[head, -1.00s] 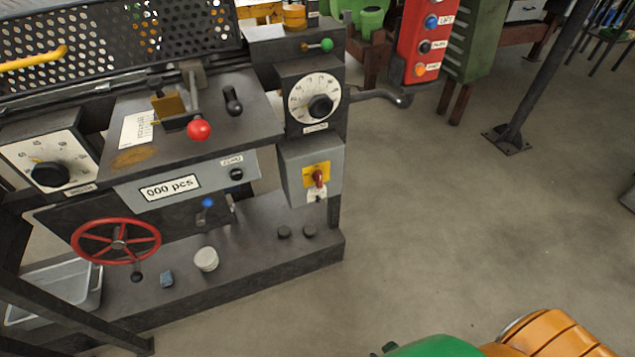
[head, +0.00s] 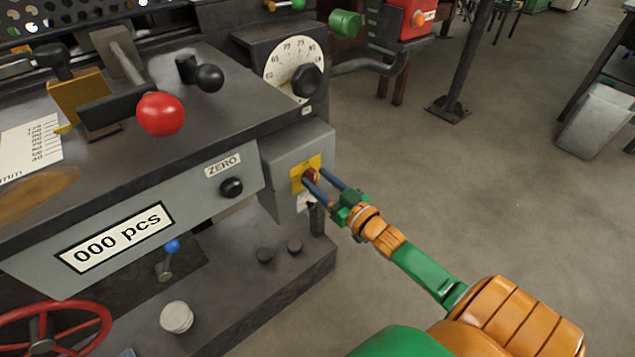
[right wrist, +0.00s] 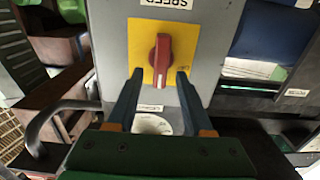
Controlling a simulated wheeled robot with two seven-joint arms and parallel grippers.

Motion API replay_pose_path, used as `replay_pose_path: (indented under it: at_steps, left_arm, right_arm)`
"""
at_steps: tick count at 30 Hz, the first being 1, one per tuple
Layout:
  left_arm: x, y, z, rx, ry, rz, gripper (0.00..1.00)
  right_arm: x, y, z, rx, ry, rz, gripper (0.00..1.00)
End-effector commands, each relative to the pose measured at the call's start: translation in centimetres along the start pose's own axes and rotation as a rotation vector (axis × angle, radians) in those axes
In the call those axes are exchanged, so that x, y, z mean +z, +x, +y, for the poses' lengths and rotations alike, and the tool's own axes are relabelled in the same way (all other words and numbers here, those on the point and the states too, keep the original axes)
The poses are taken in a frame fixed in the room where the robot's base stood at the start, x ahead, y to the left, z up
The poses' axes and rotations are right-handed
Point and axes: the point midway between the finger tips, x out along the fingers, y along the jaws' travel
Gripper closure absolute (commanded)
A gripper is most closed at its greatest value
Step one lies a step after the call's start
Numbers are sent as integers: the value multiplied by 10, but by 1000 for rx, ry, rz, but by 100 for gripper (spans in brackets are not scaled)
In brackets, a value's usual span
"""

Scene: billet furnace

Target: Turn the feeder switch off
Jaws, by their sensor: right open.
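The feeder switch is a red rotary knob (right wrist: 162,59) on a yellow plate (right wrist: 140,40), on the front of a grey box (head: 279,165). In the right wrist view the knob stands close to upright, with a white mark at its lower end. My right gripper (head: 321,180) is open, its two blue fingers pointing at the switch. In the right wrist view the fingertips (right wrist: 159,74) lie on either side of the knob's lower part. I cannot tell whether they touch it. A white label below the plate is partly hidden by a finger. My left gripper is not in view.
The machine carries a red ball lever (head: 161,114), a black ball lever (head: 209,78), a white dial (head: 290,70), a ZERO knob (head: 231,187) and a red handwheel (head: 52,332). A curved bar (head: 368,64) juts out right of the dial.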

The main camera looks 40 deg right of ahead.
Motion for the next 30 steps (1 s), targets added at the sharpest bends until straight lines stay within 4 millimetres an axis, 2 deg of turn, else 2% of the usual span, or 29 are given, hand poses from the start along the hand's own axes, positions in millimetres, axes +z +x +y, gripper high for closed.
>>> replay_pose_path:
  at_steps: [7,8,13,14,23,30]
  left_arm:
    - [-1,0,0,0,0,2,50]
    - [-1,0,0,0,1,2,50]
    - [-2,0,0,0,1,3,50]
    - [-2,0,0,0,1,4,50]
    - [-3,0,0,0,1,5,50]
    - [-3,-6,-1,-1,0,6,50]
  right_arm:
    - [0,2,0,0,0,-1,49]
    - [0,2,0,0,0,-1,51]
    - [0,2,0,1,0,-1,97]
    - [0,2,0,1,0,-1,100]
    - [0,2,0,1,-13,-2,100]
    - [0,2,-2,2,-116,-4,100]
